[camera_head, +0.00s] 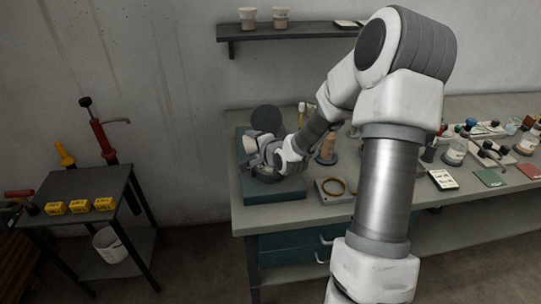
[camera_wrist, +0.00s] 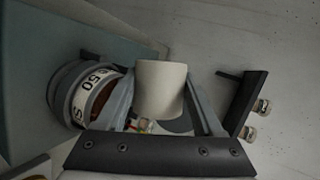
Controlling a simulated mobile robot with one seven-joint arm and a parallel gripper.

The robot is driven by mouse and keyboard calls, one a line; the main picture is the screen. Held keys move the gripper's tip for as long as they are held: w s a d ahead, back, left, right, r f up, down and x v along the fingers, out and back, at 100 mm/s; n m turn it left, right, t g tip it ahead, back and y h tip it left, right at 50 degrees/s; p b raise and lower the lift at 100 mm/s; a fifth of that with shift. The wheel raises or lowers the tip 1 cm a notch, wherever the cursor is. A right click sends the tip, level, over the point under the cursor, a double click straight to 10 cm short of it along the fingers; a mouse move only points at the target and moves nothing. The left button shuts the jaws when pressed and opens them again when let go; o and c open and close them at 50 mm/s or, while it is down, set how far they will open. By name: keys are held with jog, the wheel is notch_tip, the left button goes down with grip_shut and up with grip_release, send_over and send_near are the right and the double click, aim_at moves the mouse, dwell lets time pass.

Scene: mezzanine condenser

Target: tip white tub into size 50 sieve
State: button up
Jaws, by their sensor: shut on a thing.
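My gripper (camera_wrist: 165,98) is shut on the white tub (camera_wrist: 160,88), with a finger on each side of it. In the head view my gripper (camera_head: 267,153) holds the tub (camera_head: 248,145) over the teal block on the bench. The tub is tilted onto its side; I cannot see into it. The size 50 sieve (camera_wrist: 76,98) has a dark grey body and a white label reading 50. Reddish-brown material shows inside it. In the head view the sieve (camera_head: 266,178) is low under my gripper and partly hidden by it.
A wooden-rimmed ring (camera_head: 337,187) lies on the bench to the right of the teal block (camera_head: 270,192). A brown-filled bottle (camera_head: 328,148) stands behind my arm. A wall shelf (camera_head: 290,33) holds two cups. A dark side table (camera_head: 85,186) stands apart at left.

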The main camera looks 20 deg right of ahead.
jog(key=shift+d+r+y+p, duration=0.2)
jog(key=shift+d+y+p, duration=0.1)
jog(key=shift+p, duration=0.15)
jog(key=shift+s+d+r+m+t+y+p, duration=0.1)
jog(key=shift+d+r+m+t+y+p, duration=0.2)
jog(key=shift+m+p, duration=0.45)
jog(key=shift+s+d+r+m+t+y+p, duration=0.1)
jog(key=shift+m+t+y+p, duration=0.3)
jog(key=shift+p, duration=0.55)
dwell(0.9)
jog(key=shift+d+f+m+y, duration=0.25)
jog(key=shift+f+m+y, duration=0.05)
jog(key=shift+f+m, duration=0.25)
dwell(0.8)
jog(key=shift+s+d+r+m+t+y, duration=0.15)
jog(key=shift+d+m+t+y, duration=0.15)
jog(key=shift+m+t, duration=0.3)
dwell(0.7)
jog(key=shift+a+n+g, duration=0.3)
jog(key=shift+a+n, duration=0.05)
jog(key=shift+n, duration=0.25)
jog(key=shift+w+a+r+n+g+h, duration=0.25)
jog(key=shift+a+r+n+g+h, duration=0.15)
jog(key=shift+r+n+h, duration=0.25)
jog(key=shift+f+b, duration=0.45)
jog(key=shift+b, duration=0.15)
jog(key=shift+n, duration=0.25)
